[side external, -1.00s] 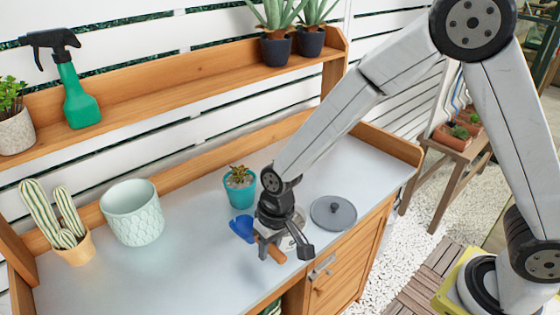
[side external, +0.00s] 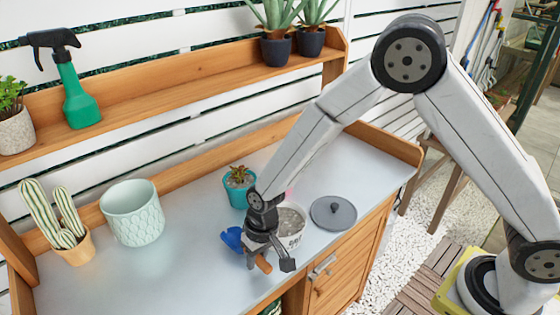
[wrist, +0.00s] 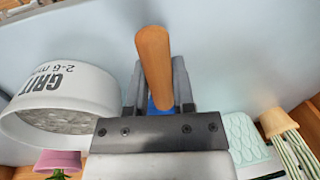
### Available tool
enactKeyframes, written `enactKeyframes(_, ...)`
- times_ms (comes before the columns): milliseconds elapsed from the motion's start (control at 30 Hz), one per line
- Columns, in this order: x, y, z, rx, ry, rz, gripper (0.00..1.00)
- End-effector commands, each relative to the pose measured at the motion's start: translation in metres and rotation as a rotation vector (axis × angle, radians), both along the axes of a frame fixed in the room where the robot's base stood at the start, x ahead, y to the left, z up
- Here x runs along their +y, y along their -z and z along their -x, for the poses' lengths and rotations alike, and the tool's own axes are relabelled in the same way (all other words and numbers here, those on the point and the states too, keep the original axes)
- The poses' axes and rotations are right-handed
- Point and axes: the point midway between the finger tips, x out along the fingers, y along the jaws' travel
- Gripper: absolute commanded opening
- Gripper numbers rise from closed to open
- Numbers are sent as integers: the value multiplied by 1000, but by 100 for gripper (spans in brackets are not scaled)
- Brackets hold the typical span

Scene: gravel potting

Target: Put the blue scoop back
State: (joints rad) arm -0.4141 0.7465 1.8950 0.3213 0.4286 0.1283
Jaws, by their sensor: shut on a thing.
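The blue scoop (side external: 232,238) has a blue head and a wooden handle (wrist: 153,62). My gripper (side external: 266,258) is shut on the scoop near where the handle meets the blue part, close to the front of the bench. In the wrist view the handle sticks out between the fingers (wrist: 157,88), and only a small bit of blue shows. The white grit tub (wrist: 75,100), marked "GRIT 2-6 mm" and holding grey gravel, stands just right of my gripper in the side view (side external: 291,226). I cannot tell whether the scoop touches the bench.
A grey lid (side external: 333,213) with a knob lies right of the tub. A teal pot (side external: 240,192) with a succulent stands behind my gripper. A pale mint pot (side external: 132,213) and a cactus pot (side external: 75,248) are at the left. The bench (side external: 180,265) is clear between them and the scoop.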

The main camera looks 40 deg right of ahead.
Motion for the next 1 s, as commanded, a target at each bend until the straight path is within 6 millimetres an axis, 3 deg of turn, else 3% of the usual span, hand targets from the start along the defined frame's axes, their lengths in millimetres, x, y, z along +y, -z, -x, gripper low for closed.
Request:
enactKeyframes(133, 0, 10, 0, -1, 0, 0, 0)
enactKeyframes(567, 0, 14, 0, -1, 0, 0, 0)
enactKeyframes(600, 0, 15, 0, 0, 0, 0, 34)
enactKeyframes(700, 0, 14, 0, 0, 0, 0, 66)
enactKeyframes(1000, 0, 14, 0, 0, 0, 0, 66)
